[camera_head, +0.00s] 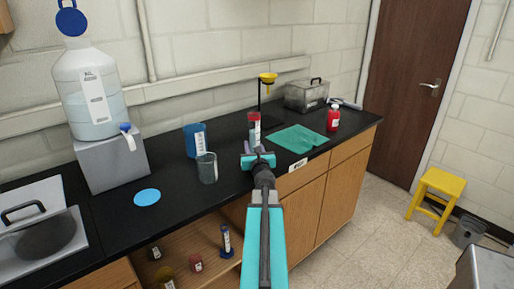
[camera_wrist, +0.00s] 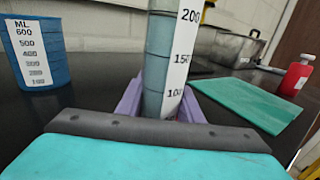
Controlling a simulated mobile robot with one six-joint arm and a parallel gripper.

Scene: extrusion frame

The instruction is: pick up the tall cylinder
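The tall cylinder (camera_head: 254,121) stands upright on the black worktop, with a red band near its top. In the wrist view it is a grey-blue graduated cylinder (camera_wrist: 158,62) with a white scale strip; its top is out of frame and its base is hidden by my gripper. My gripper (camera_head: 252,147) is right at its lower part. In the wrist view the purple fingers (camera_wrist: 160,98) lie on either side of the cylinder, very close to it. I cannot tell whether they press on it.
A blue beaker (camera_head: 195,141) and a grey beaker (camera_head: 207,168) stand left of the cylinder. A green mat (camera_head: 298,138), a red bottle (camera_head: 333,118) and a metal box (camera_head: 306,96) are to the right. A stand with a yellow funnel (camera_head: 267,80) is behind.

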